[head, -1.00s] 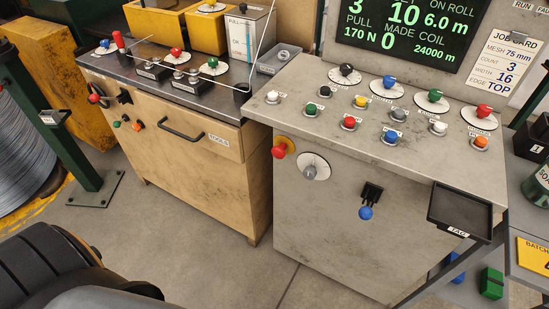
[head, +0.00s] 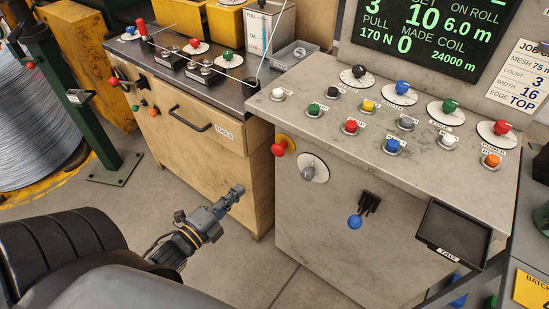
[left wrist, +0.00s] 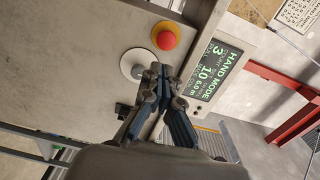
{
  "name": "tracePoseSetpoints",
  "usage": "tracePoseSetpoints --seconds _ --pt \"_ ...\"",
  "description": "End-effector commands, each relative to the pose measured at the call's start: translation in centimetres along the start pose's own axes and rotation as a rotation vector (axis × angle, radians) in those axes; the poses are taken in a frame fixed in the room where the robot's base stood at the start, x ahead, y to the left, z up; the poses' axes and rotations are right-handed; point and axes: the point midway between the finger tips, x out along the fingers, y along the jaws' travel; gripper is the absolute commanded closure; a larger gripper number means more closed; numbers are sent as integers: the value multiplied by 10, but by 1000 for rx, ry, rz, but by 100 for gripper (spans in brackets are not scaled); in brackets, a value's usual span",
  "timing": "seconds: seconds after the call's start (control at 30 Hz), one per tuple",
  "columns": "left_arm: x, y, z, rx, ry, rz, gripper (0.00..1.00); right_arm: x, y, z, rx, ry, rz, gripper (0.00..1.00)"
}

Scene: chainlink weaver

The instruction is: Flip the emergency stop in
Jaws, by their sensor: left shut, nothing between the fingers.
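The emergency stop is a red mushroom button (head: 280,148) on a yellow round plate, on the front face of the grey console (head: 325,225), near its upper left corner. It also shows in the left wrist view (left wrist: 166,38), unobstructed, above my fingertips. A grey knob on a white disc (head: 312,168) sits just right of and below it in the head view. My left gripper (head: 238,190) is shut and empty, left of and below the button and apart from it in the head view. In the left wrist view its fingertips (left wrist: 160,72) overlap the disc's edge. My right gripper is not in view.
A blue-tipped lever (head: 355,222) and a black tray (head: 452,232) stick out from the console front. Several coloured buttons cover its sloping top. A wooden workbench (head: 190,160) stands to the left. Bare floor lies between it and my base.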

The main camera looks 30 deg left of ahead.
Motion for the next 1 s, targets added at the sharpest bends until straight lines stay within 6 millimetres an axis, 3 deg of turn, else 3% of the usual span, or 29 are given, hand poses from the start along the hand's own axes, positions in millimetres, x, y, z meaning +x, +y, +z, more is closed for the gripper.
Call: tracePoseSetpoints --seconds 0.1,0.43,0.57,1.0 --pt "0 -12 -2 30 11 -25 100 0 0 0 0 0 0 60" --pt "1 -13 -2 31 11 -26 100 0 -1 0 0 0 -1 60" --pt "10 -14 -2 30 11 -27 100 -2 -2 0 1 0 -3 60" --pt "98 -17 -3 30 10 -27 100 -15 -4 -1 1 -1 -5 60"
